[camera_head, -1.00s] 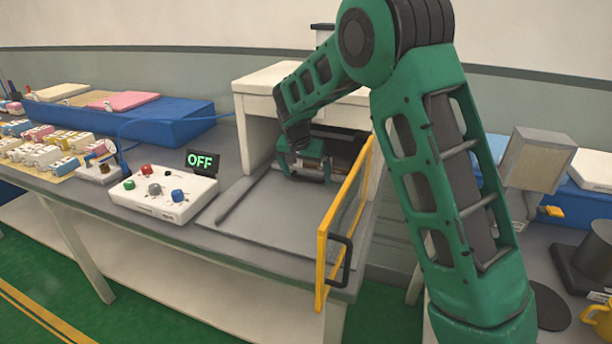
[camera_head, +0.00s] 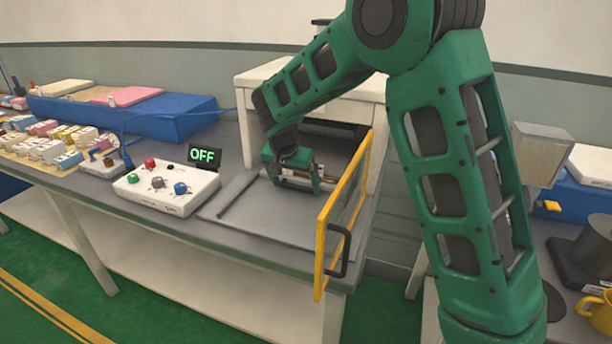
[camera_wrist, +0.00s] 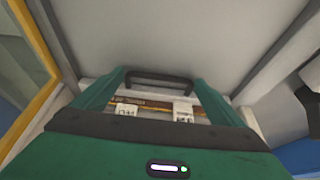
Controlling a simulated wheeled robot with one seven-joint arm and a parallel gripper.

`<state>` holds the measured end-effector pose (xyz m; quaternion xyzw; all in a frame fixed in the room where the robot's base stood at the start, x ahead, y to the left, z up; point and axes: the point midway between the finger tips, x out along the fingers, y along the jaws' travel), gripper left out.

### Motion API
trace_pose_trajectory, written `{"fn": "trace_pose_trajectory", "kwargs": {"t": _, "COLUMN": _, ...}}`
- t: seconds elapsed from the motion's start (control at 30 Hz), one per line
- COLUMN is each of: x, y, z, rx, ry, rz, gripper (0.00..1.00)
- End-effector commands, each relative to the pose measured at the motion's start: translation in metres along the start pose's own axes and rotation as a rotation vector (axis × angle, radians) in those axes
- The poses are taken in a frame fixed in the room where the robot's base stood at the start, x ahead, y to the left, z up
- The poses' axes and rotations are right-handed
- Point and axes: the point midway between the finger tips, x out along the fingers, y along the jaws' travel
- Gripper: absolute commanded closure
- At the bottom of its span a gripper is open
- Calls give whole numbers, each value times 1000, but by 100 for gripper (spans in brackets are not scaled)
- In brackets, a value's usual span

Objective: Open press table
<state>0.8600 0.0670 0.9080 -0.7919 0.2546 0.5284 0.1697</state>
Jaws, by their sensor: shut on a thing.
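The press is a white box (camera_head: 265,85) on the workbench, its yellow-framed transparent door (camera_head: 323,245) standing open on the right side. A flat grey plate (camera_head: 262,228) lies in front of the opening. My gripper (camera_head: 300,183) is low in front of the opening, over the back part of this plate. In the wrist view, my gripper's two green fingers (camera_wrist: 160,105) are shut on a dark handle (camera_wrist: 160,77), which shows between them. The handle's contact is hidden in the head view. The press's inside is dark and partly covered by my arm.
A white control box (camera_head: 165,190) with coloured knobs and a sign reading OFF (camera_head: 204,156) stand left of the plate. A blue container (camera_head: 160,122) and small blocks are farther left. The open door bounds the right side. A yellow mug (camera_head: 598,312) is at far right.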

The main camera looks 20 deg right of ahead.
Motion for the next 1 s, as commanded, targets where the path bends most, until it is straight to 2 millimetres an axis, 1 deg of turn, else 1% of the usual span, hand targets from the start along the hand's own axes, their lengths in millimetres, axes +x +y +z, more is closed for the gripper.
{"fn": "trace_pose_trajectory", "kwargs": {"t": 0.03, "x": -4, "y": 4, "z": 15, "rx": -1, "ry": -5, "rz": 9, "gripper": 48}}
{"fn": "trace_pose_trajectory", "kwargs": {"t": 0.07, "x": -7, "y": 5, "z": 22, "rx": -1, "ry": -4, "rz": 9, "gripper": 50}}
{"fn": "trace_pose_trajectory", "kwargs": {"t": 0.1, "x": -11, "y": 5, "z": 32, "rx": -1, "ry": -6, "rz": 9, "gripper": 64}}
{"fn": "trace_pose_trajectory", "kwargs": {"t": 0.13, "x": -14, "y": 6, "z": 40, "rx": -1, "ry": -6, "rz": 9, "gripper": 98}}
{"fn": "trace_pose_trajectory", "kwargs": {"t": 0.17, "x": -14, "y": 7, "z": 41, "rx": 3, "ry": -5, "rz": 11, "gripper": 100}}
{"fn": "trace_pose_trajectory", "kwargs": {"t": 0.23, "x": -12, "y": 8, "z": 37, "rx": 8, "ry": -4, "rz": 11, "gripper": 84}}
{"fn": "trace_pose_trajectory", "kwargs": {"t": 0.27, "x": -12, "y": 8, "z": 36, "rx": 8, "ry": -4, "rz": 10, "gripper": 77}}
{"fn": "trace_pose_trajectory", "kwargs": {"t": 0.3, "x": -12, "y": 8, "z": 36, "rx": 9, "ry": -4, "rz": 10, "gripper": 67}}
{"fn": "trace_pose_trajectory", "kwargs": {"t": 0.37, "x": -12, "y": 8, "z": 35, "rx": 9, "ry": -3, "rz": 8, "gripper": 53}}
{"fn": "trace_pose_trajectory", "kwargs": {"t": 0.4, "x": -13, "y": 8, "z": 35, "rx": 9, "ry": -3, "rz": 7, "gripper": 43}}
{"fn": "trace_pose_trajectory", "kwargs": {"t": 0.47, "x": -13, "y": 8, "z": 35, "rx": 9, "ry": -3, "rz": 7, "gripper": 29}}
{"fn": "trace_pose_trajectory", "kwargs": {"t": 0.5, "x": -13, "y": 8, "z": 34, "rx": 9, "ry": -3, "rz": 6, "gripper": 19}}
{"fn": "trace_pose_trajectory", "kwargs": {"t": 0.57, "x": -13, "y": 7, "z": 34, "rx": 9, "ry": -3, "rz": 6, "gripper": 5}}
{"fn": "trace_pose_trajectory", "kwargs": {"t": 0.6, "x": -13, "y": 7, "z": 34, "rx": 9, "ry": -2, "rz": 5, "gripper": 0}}
{"fn": "trace_pose_trajectory", "kwargs": {"t": 0.87, "x": -16, "y": 6, "z": 34, "rx": 8, "ry": -2, "rz": 4, "gripper": 0}}
{"fn": "trace_pose_trajectory", "kwargs": {"t": 1.0, "x": -29, "y": 6, "z": 34, "rx": 9, "ry": 0, "rz": 1, "gripper": 0}}
